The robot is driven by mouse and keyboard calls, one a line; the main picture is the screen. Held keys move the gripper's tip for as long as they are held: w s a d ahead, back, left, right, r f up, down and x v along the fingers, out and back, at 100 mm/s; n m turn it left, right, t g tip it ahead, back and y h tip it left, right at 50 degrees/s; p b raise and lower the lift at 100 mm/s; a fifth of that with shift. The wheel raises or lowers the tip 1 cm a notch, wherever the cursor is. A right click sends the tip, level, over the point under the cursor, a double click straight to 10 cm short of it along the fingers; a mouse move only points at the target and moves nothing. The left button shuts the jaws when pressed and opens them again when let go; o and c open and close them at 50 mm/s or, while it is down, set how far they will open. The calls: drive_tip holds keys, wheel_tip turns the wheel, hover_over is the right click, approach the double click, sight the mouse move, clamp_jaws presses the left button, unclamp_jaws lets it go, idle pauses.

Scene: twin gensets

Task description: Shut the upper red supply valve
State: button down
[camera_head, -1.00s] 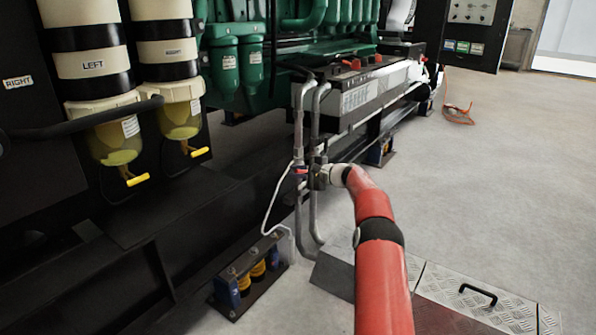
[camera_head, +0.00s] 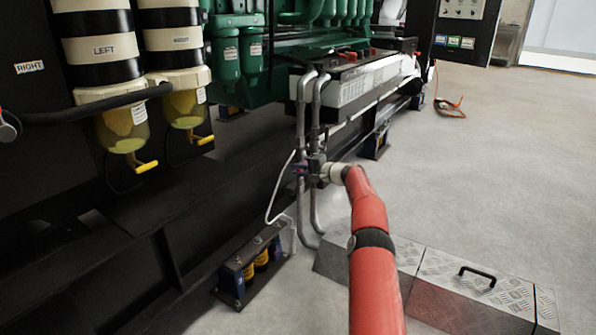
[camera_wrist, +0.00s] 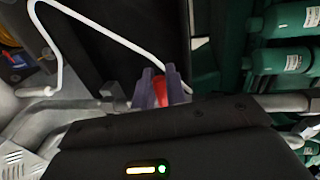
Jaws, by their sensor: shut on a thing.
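The red valve handle (camera_wrist: 161,92) shows in the wrist view as a small red piece between my fingers. My gripper (camera_wrist: 162,84) is shut on it, one grey-purple finger on each side. In the head view my gripper (camera_head: 301,170) is at the valve fittings on two grey vertical pipes (camera_head: 302,112). My wrist and the gripper body hide most of the valve there. I cannot tell the handle's exact angle, and no second red handle is clearly visible.
A thin white line (camera_head: 279,189) loops beside the pipes. A black frame rail (camera_head: 190,215) runs at left, with a spring mount (camera_head: 250,268) below. Filter bowls with yellow taps (camera_head: 147,166) hang at upper left. A treadplate cover (camera_head: 470,290) lies at lower right. Open floor lies right.

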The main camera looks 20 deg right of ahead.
drive_tip(key=shift+f, duration=0.15)
drive_tip(key=c, duration=1.5)
unclamp_jaws()
drive_tip(key=shift+v, duration=3.9)
